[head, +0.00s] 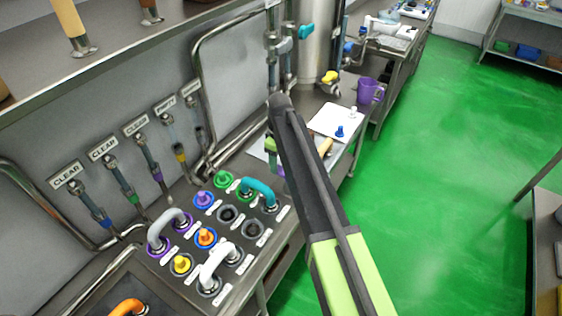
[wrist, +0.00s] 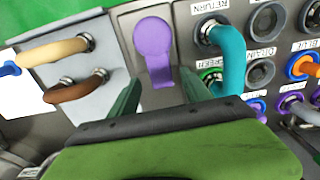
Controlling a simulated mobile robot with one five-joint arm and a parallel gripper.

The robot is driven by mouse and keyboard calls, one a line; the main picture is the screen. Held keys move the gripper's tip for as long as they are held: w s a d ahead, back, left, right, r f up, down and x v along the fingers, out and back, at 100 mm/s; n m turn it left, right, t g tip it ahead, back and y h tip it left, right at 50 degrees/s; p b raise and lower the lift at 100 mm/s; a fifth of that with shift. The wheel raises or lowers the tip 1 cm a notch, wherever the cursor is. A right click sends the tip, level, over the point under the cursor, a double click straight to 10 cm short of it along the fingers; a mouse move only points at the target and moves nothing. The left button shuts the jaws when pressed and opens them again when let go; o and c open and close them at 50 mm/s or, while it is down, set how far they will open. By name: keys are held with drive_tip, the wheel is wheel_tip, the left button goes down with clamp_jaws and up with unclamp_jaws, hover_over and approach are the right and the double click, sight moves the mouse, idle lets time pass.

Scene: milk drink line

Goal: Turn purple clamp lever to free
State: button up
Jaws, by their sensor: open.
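The purple clamp lever (wrist: 153,42) shows in the wrist view, with a round head and a narrower arm, on a grey plate. In the head view only a sliver of purple shows beside my arm; most of it is hidden. My gripper (wrist: 160,80) is open. Its two dark green fingers stand left and right of the lever's lower part, with nothing gripped. I cannot tell whether either finger touches the lever. In the head view my arm covers most of the gripper.
A panel of coloured ports lies right of the lever, with a teal U-pipe (wrist: 229,60) close to the right finger; it also shows in the head view (head: 260,190). Tan (wrist: 52,50) and brown (wrist: 75,90) handles lie left. A purple mug (head: 370,90) stands farther back.

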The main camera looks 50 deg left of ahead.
sight(280, 168)
wheel_tip(280, 168, up, 15)
drive_tip(key=p, duration=1.3)
drive_tip(key=shift+f, duration=0.2)
drive_tip(key=shift+w, duration=0.1)
